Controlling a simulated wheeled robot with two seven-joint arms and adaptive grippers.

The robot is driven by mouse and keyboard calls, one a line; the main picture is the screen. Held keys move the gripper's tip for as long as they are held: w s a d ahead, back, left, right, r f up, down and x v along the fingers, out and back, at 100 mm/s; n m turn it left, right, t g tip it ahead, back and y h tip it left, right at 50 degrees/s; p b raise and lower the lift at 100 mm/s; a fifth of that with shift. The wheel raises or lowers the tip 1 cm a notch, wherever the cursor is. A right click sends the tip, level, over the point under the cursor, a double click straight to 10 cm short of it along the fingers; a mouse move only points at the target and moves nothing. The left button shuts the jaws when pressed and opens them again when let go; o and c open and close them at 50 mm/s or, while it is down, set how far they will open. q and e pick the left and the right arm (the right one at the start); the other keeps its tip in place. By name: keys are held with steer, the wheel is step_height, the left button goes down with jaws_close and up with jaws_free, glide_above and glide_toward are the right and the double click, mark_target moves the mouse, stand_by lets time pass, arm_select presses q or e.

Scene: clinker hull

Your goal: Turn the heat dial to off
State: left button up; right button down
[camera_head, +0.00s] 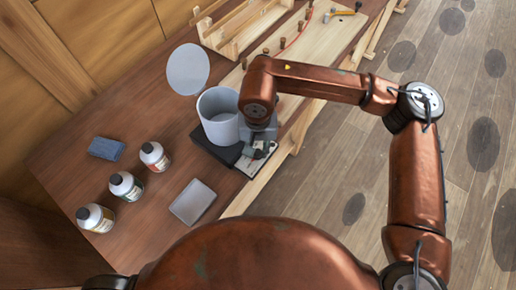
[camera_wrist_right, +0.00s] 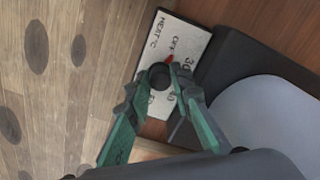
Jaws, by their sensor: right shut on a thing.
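The heat dial (camera_wrist_right: 159,76) is a dark round knob on a pale panel (camera_wrist_right: 188,32) marked HEAT °C, OFF and numbers. A red mark (camera_wrist_right: 169,59) shows at the dial's edge, close to the OFF lettering; its exact alignment is hard to tell. My right gripper (camera_wrist_right: 157,82) has its green fingers on both sides of the dial, shut on it. In the head view my right gripper (camera_head: 258,152) reaches down to the front of the dark heater (camera_head: 212,146), largely hiding the dial. My left gripper is not in view.
A grey pot (camera_head: 218,112) stands on the heater, close beside my right gripper. A round lid (camera_head: 188,69), several bottles (camera_head: 124,185), a blue block (camera_head: 106,148) and a grey tray (camera_head: 193,202) are on the bench. Wooden strips line the bench's right edge.

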mark_target(258, 153)
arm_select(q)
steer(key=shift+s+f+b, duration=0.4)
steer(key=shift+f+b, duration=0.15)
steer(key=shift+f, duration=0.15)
arm_select(e)
steer(key=shift+n, duration=0.8)
steer(key=c, duration=1.7)
jaws_free()
step_height(258, 153, up, 12)
